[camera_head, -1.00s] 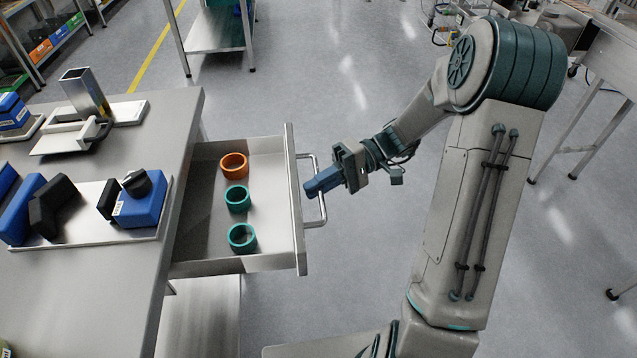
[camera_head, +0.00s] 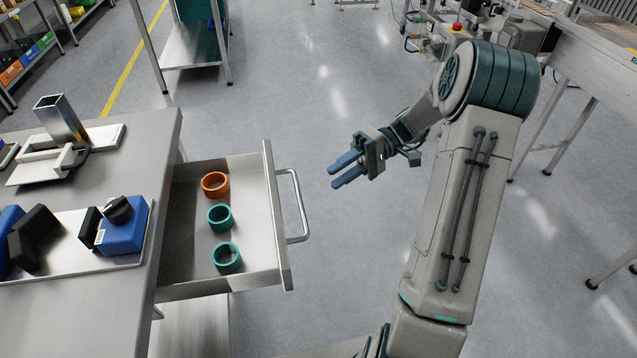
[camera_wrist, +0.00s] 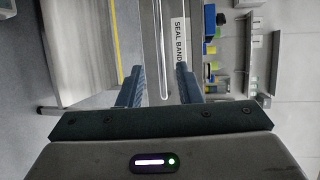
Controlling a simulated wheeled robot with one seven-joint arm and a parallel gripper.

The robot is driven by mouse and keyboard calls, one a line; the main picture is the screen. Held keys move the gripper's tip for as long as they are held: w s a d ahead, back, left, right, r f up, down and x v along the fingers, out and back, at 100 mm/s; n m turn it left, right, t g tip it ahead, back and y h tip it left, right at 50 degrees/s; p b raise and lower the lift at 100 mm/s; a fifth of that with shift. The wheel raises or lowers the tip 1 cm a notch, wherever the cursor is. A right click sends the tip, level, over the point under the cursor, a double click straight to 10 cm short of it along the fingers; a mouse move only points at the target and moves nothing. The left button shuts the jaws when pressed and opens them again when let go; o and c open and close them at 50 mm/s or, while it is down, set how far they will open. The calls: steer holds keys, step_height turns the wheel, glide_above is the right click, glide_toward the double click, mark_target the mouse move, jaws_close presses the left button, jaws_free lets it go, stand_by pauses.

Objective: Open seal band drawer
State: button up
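The seal band drawer (camera_head: 266,262) is pulled out from the steel table, with its inside showing. It holds one orange ring (camera_head: 215,184) and two teal rings (camera_head: 220,218). Its bar handle (camera_head: 297,205) is on the front panel. My gripper (camera_head: 340,172) is open and empty, to the right of the handle and apart from it. In the wrist view, my blue fingers (camera_wrist: 158,88) are spread. The handle bar (camera_wrist: 158,50) and the "SEAL BAND" label (camera_wrist: 181,40) show beyond them.
The steel table (camera_head: 110,270) carries a tray with blue and black parts (camera_head: 122,228) and a fixture with an upright square metal tube (camera_head: 62,121). A wheeled or legged bench (camera_head: 190,50) stands behind. The floor right of the drawer is clear.

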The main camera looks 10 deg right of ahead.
steer(key=shift+v, duration=1.6)
steer(key=s+a+r+m+t+h+p, duration=0.1)
steer(key=s+a+r+t+h+p, duration=0.1)
steer(key=s+r+t+h+p, duration=0.2)
steer(key=s+a+r+m+t+h+p, duration=0.2)
steer(key=s+r+h+p, duration=0.8)
steer(key=r, duration=0.8)
steer(key=s+a+t+p, duration=0.1)
steer(key=s+t+p, duration=0.1)
steer(key=p, duration=0.2)
steer(key=shift+s+a+m+h, duration=0.2)
steer(key=shift+m+h, duration=0.1)
steer(key=shift+h, duration=0.1)
